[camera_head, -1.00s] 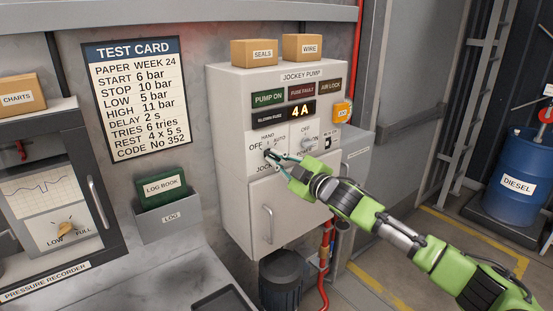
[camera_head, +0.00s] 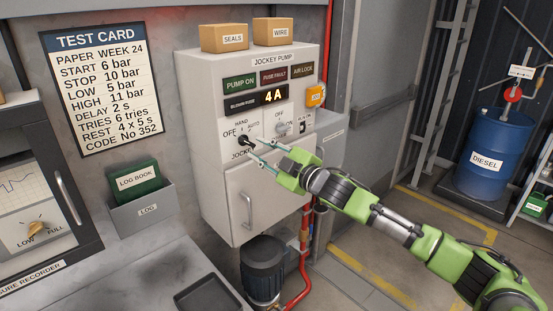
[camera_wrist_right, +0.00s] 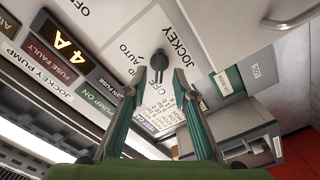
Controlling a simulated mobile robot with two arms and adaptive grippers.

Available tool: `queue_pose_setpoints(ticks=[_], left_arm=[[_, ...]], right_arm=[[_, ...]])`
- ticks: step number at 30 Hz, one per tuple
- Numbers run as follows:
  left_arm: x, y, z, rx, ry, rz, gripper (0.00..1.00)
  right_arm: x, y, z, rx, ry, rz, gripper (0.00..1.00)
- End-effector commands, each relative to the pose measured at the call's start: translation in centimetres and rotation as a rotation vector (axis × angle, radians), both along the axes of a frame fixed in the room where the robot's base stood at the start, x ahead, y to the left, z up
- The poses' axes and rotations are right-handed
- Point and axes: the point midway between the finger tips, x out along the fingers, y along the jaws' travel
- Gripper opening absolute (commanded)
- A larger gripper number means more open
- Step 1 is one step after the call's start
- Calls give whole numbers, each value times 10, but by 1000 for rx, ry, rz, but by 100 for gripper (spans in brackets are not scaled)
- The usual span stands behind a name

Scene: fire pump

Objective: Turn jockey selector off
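The jockey selector (camera_head: 245,141) is a small black knob on the white jockey pump panel (camera_head: 213,130), with OFF at its left, HAND above and AUTO at its right. In the right wrist view the knob (camera_wrist_right: 159,64) shows between the fingertips, its narrow part toward the bottom of the picture; I cannot surely tell which label it points at. My right gripper (camera_head: 257,155) is open in front of the knob, its two thin fingers apart. The wrist view also shows the right gripper (camera_wrist_right: 160,78) with a gap around the knob. My left gripper is not in view.
A door handle (camera_head: 247,210) stands out below. Boxes marked SEALS (camera_head: 225,38) and WIRE (camera_head: 273,32) are on top. A log holder (camera_head: 142,213) hangs at left.

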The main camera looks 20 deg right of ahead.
Motion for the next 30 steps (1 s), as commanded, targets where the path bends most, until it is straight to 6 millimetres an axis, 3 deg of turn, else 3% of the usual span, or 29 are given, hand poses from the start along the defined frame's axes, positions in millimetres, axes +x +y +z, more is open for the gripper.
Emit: queue_pose_setpoints(ticks=[6, 12, 30], left_arm=[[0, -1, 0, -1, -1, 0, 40], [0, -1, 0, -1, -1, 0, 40], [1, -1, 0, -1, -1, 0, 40]], right_arm=[[-40, -14, -2, -4, 3, 0, 26], [-60, -22, -1, -3, 1, -1, 26], [-69, -25, 0, -2, -1, 0, 26]])
